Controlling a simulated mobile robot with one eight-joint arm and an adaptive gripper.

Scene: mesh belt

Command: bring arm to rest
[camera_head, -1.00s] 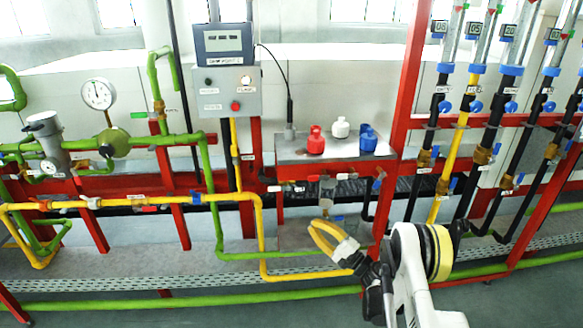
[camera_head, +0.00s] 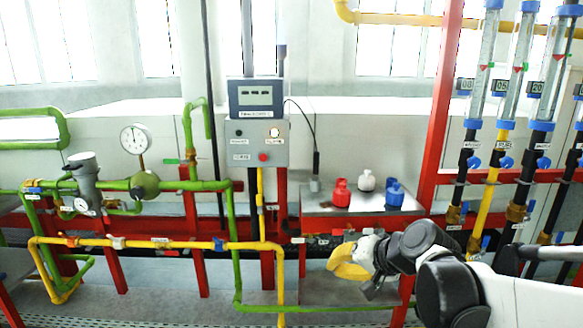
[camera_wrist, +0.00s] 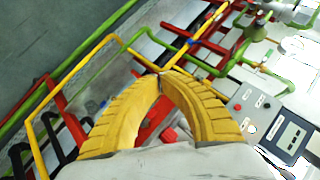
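My gripper (camera_head: 348,262) has yellow ribbed fingers and is held in front of the pipe rack, below the small metal shelf in the head view. In the wrist view the two curved fingertips meet (camera_wrist: 160,75), with a gap between the fingers behind the tips. Nothing is held between them. My arm reaches in from the lower right of the head view.
A metal shelf (camera_head: 318,207) bears a red bottle (camera_head: 341,194), a white one (camera_head: 367,181) and a blue one (camera_head: 395,194). A grey control box (camera_head: 257,143), green and yellow pipes (camera_head: 150,242) and a red frame (camera_head: 440,110) surround it.

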